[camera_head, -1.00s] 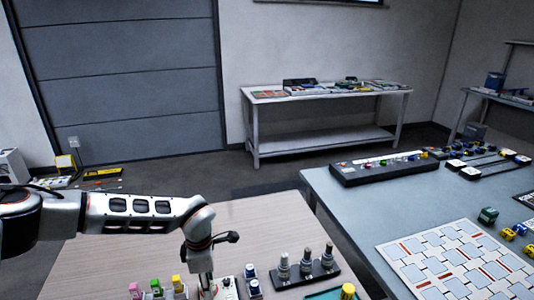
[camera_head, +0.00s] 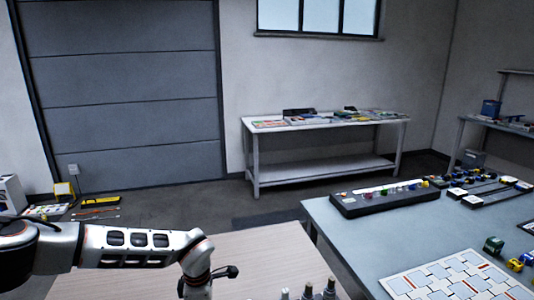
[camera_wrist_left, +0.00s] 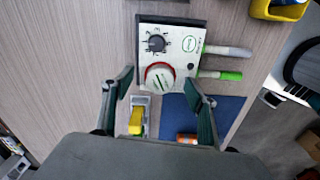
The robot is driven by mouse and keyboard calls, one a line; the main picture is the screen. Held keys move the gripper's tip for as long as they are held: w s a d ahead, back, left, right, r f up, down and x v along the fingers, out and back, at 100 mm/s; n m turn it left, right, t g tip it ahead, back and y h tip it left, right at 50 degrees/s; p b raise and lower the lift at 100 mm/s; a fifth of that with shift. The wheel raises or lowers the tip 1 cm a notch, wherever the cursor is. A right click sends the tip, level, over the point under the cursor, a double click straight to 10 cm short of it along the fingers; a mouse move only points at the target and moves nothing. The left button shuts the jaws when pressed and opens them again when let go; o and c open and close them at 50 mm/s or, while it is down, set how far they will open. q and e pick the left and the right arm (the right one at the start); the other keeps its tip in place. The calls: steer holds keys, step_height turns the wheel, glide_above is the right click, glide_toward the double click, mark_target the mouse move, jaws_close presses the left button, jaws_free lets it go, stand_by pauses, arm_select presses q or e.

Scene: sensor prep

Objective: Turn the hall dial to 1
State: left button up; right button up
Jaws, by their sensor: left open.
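A pale control panel (camera_wrist_left: 187,32) lies on the wood-look tabletop in the left wrist view. It carries a small dark dial (camera_wrist_left: 157,43) with a scale around it, and below that a larger white knob (camera_wrist_left: 160,76) with a red ring. No label that I can read tells which is the hall dial. My left gripper (camera_wrist_left: 159,80) is open, its fingertips to either side of the white knob. Whether they touch it I cannot tell. In the head view my left arm comes in from the left; its gripper and the panel are below the picture. My right gripper is in neither view.
A white-and-green marker (camera_wrist_left: 228,76) and another (camera_wrist_left: 228,51) lie right of the panel. A yellow-topped piece (camera_wrist_left: 137,120) and a blue mat (camera_wrist_left: 226,108) lie nearer. Several grey pegs (camera_head: 308,292) stand right of my arm. A grey-blue table (camera_head: 370,235) is further right.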

arm_select(q)
steer(key=shift+r+p, duration=0.5)
steer(key=shift+r, duration=0.15)
stand_by(0.3)
steer(key=shift+r+p, duration=0.8)
steer(key=shift+r, duration=2.15)
steer(key=shift+s, duration=0.1)
